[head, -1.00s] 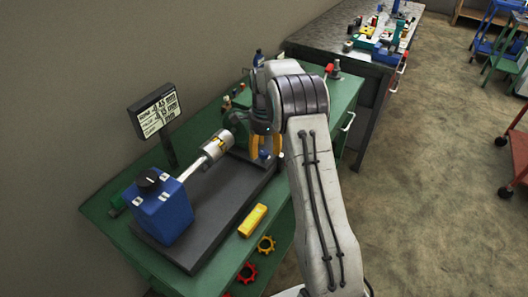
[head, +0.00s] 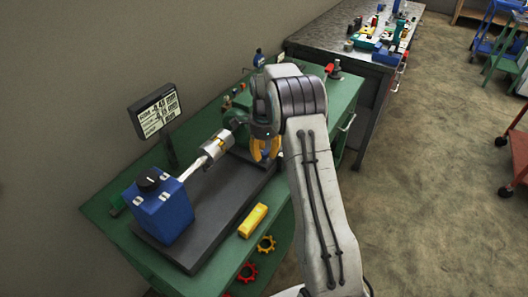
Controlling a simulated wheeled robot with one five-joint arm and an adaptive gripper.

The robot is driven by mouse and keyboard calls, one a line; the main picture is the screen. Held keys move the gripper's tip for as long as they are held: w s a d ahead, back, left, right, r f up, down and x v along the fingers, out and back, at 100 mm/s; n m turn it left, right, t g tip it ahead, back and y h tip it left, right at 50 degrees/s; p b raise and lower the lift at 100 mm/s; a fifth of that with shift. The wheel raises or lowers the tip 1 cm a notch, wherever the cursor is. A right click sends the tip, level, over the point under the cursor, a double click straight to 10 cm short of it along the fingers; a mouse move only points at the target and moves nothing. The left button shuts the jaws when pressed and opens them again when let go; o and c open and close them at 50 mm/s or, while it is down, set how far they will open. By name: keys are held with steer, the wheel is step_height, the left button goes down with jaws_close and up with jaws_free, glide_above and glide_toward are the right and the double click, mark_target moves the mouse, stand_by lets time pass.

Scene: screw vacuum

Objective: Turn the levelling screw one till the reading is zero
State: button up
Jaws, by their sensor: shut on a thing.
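My gripper (head: 264,149), with orange-yellow fingers, points down at the far end of the dark machine base (head: 226,213). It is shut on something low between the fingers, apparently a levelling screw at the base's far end. My fingers and wrist hide that screw, so I cannot see its head or its turn. The readout sign (head: 154,111) stands on a post behind the base. It shows lines of figures in mm, too small to read surely.
A blue motor box (head: 160,207) with a black knob joins a silver coupling (head: 218,145) by a shaft. A yellow block (head: 253,220) lies on the green bench (head: 112,209) near its front edge. Gears sit below. A grey workbench (head: 349,45) stands behind.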

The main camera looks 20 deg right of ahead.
jaws_close()
steer(key=n, duration=0.6)
steer(key=shift+f, duration=0.1)
steer(key=n, duration=0.5)
steer(key=shift+s, duration=0.1)
steer(key=shift+n, duration=0.5)
steer(key=o, duration=0.7)
jaws_free()
